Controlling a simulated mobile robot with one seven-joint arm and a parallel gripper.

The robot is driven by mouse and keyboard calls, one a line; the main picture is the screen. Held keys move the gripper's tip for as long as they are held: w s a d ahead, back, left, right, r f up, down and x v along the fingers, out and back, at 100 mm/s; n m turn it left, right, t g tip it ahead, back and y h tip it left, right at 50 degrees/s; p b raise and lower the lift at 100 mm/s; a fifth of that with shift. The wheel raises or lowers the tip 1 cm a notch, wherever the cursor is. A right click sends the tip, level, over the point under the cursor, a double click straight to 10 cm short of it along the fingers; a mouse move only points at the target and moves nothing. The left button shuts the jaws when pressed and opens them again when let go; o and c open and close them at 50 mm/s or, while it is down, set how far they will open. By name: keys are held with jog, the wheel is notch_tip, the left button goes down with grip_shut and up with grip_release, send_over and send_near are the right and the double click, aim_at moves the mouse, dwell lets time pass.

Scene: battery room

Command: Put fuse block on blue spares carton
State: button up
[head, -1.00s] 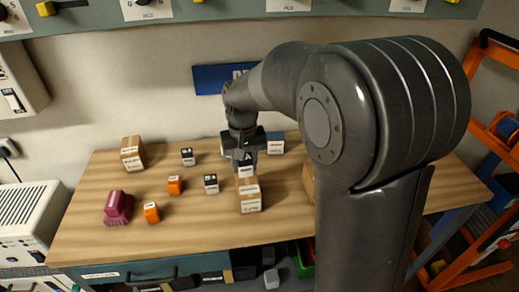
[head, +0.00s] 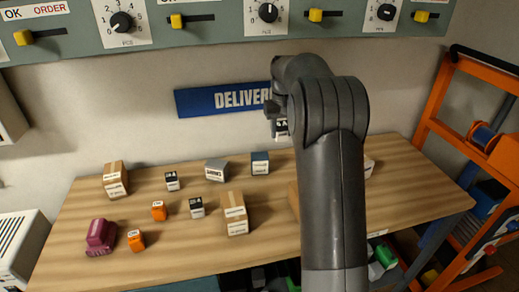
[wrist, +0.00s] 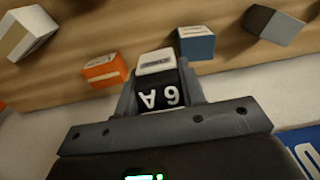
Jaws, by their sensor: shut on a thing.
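My gripper (wrist: 158,98) is shut on the fuse block (wrist: 160,96), a small black block with a white top part and "6A" on its face. In the head view the fuse block (head: 281,130) hangs above the bench in front of the wall, partly hidden by my arm. The blue spares carton (head: 260,163) stands at the back of the bench, lower and a little left of my gripper (head: 279,120). The blue carton also shows in the wrist view (wrist: 196,44), apart from the held block. Its label cannot be read.
A grey box (head: 216,170) stands left of the blue carton. An orange box (wrist: 105,71) shows on its other side in the wrist view. A cardboard carton (head: 235,213) and several small blocks stand on the wooden bench (head: 180,245). A blue sign (head: 225,98) is on the wall.

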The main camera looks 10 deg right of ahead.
send_over(259, 155)
notch_tip(259, 155, down, 4)
jog(key=shift+d+f, duration=0.15)
jog(key=shift+f, duration=0.1)
jog(key=shift+w+f, duration=0.1)
jog(key=shift+f, duration=1.95)
jog(key=shift+f, duration=0.2)
jog(key=o, duration=1)
notch_tip(259, 155, up, 12)
jog(key=shift+r, duration=0.2)
